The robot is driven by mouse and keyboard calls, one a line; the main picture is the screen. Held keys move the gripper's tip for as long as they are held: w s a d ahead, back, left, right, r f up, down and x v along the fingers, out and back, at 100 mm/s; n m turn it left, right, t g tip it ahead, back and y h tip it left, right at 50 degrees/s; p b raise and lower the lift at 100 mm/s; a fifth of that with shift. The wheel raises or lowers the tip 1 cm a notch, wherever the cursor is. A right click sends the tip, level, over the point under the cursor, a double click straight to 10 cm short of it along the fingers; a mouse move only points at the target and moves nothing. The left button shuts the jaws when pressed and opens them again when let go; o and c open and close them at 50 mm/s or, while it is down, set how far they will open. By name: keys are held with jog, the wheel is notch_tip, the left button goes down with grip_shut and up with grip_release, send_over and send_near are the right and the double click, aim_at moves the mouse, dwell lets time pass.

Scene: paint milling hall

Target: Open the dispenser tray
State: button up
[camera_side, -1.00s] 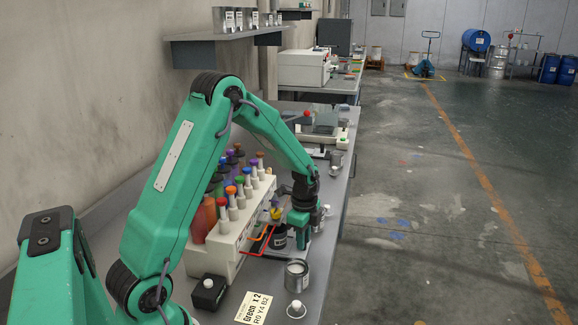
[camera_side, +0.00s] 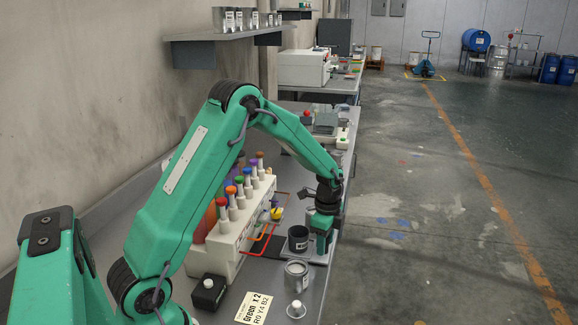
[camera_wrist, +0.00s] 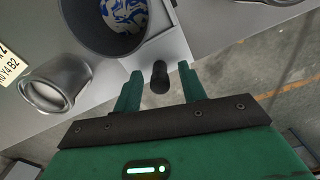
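The dispenser (camera_side: 232,232) is a cream box topped with several coloured tubes, on the bench at left. Its light grey tray (camera_side: 318,259) sticks out toward the bench's right edge, with a dark cup (camera_side: 298,239) standing on it. My gripper (camera_side: 322,242) is at the tray's outer end. In the wrist view the cup (camera_wrist: 70,22) holds blue and white streaks, and the tray (camera_wrist: 170,48) is partly visible. A black knob (camera_wrist: 160,78) sits between the spread fingers of my gripper (camera_wrist: 159,74), with a gap on both sides.
An open metal can (camera_side: 297,273) and a white-topped item (camera_side: 296,309) stand near the front. A label card (camera_side: 254,306) and a black button box (camera_side: 208,291) lie nearby. Orange wire guides (camera_side: 266,240) flank the tray.

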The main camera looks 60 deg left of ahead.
jog(key=shift+r, duration=0.1)
notch_tip(320, 180, up, 7)
jog(key=shift+r, duration=0.3)
dwell(0.4)
jog(key=shift+s+d+r, duration=0.15)
jog(key=shift+d+r, duration=0.05)
jog(key=shift+r, duration=0.25)
jog(key=s+d+r+n+t, duration=0.2)
jog(key=s+d+r+n, duration=0.2)
jog(key=s+r, duration=0.35)
jog(key=s+d+r+n+t, duration=0.2)
jog(key=s+d+r+n, duration=0.3)
jog(key=s, duration=0.4)
jog(key=s+r+n+t, duration=0.1)
jog(key=s+n, duration=0.2)
jog(key=s, duration=0.4)
jog(key=shift+d+t, duration=0.3)
jog(key=shift+d, duration=0.1)
